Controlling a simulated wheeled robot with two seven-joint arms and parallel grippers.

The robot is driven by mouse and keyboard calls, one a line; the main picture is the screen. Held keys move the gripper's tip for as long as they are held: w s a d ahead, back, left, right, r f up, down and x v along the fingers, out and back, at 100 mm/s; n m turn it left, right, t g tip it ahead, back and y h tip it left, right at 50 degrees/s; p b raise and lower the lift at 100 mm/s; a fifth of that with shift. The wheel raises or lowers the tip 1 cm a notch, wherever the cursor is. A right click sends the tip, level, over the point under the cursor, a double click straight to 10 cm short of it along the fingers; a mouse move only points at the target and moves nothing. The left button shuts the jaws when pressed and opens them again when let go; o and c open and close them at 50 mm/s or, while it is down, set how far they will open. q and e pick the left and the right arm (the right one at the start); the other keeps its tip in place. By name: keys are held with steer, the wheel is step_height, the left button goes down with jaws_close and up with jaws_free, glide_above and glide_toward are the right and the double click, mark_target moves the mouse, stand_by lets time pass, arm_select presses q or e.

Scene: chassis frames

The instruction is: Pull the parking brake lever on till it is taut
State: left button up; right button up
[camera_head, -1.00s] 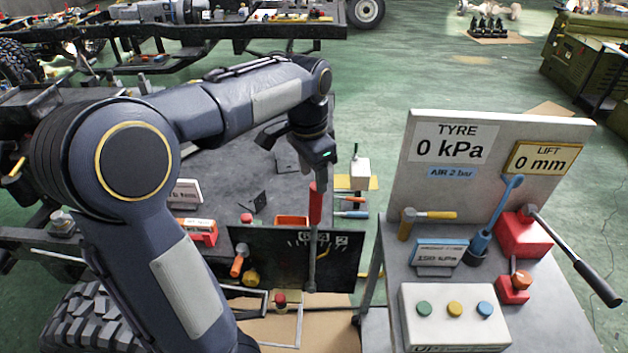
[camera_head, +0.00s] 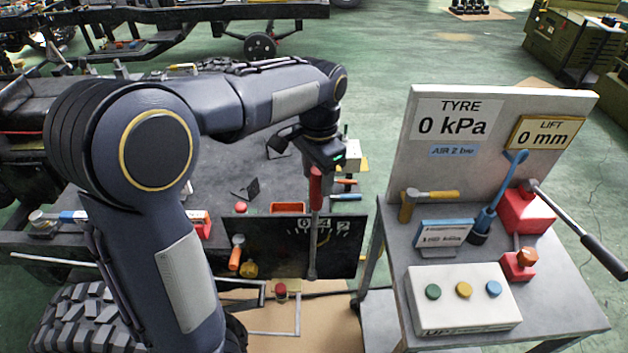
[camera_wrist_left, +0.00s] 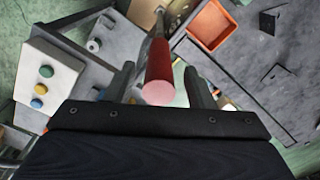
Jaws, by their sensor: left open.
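The parking brake lever has a red grip (camera_head: 316,187) on a grey shaft (camera_head: 312,245). It stands nearly upright in front of a dark panel (camera_head: 345,262) with a numbered scale. My left gripper (camera_head: 319,168) is at the top of the red grip and points down. In the left wrist view the red grip (camera_wrist_left: 160,65) with its pink end lies between the two spread fingers (camera_wrist_left: 158,85), with gaps visible at its sides. The gripper is open. My right gripper is out of view.
A cart at the right carries a tyre and lift display board (camera_head: 445,125), a button box (camera_head: 463,300), a hammer (camera_head: 432,194) and a red-based lever (camera_head: 525,210). An orange tray (camera_head: 287,208) lies on the dark bench behind the brake lever. A tyre (camera_head: 80,310) is at lower left.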

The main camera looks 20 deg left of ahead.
arm_select(q)
steer(key=shift+f, duration=0.95)
steer(key=shift+c, duration=0.4)
jaws_close()
